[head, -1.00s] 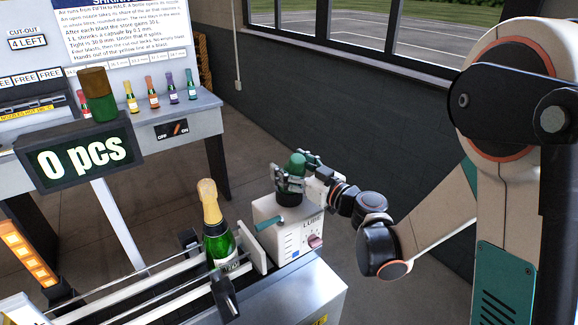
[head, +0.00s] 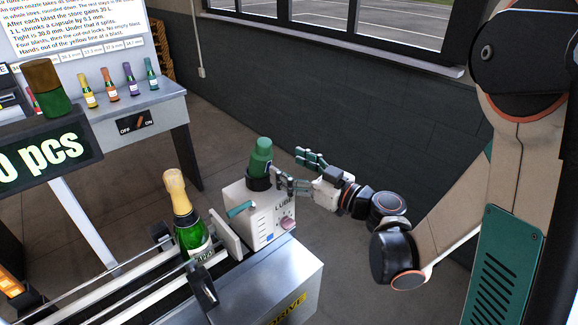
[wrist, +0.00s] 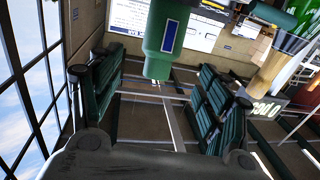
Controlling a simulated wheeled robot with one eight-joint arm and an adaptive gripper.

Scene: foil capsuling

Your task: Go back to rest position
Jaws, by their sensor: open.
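My gripper (head: 290,168) is open and empty in the head view, to the right of the white box marked "LUBE" (head: 262,222). A green bottle-like piece (head: 262,160) stands upright in the dark collar on top of the box. The gripper's fingers are beside the green piece, and it looks free of them. In the wrist view my open gripper (wrist: 158,85) has its two green-padded fingers spread wide. The green piece (wrist: 165,40) shows beyond and between them, at the top centre.
A gold-necked green bottle (head: 188,220) stands on the railed conveyor, left of the box. A counter display (head: 45,155) and a bench (head: 165,108) with several small coloured bottles are at left. A dark wall with windows (head: 350,28) is behind. Floor right of the box is clear.

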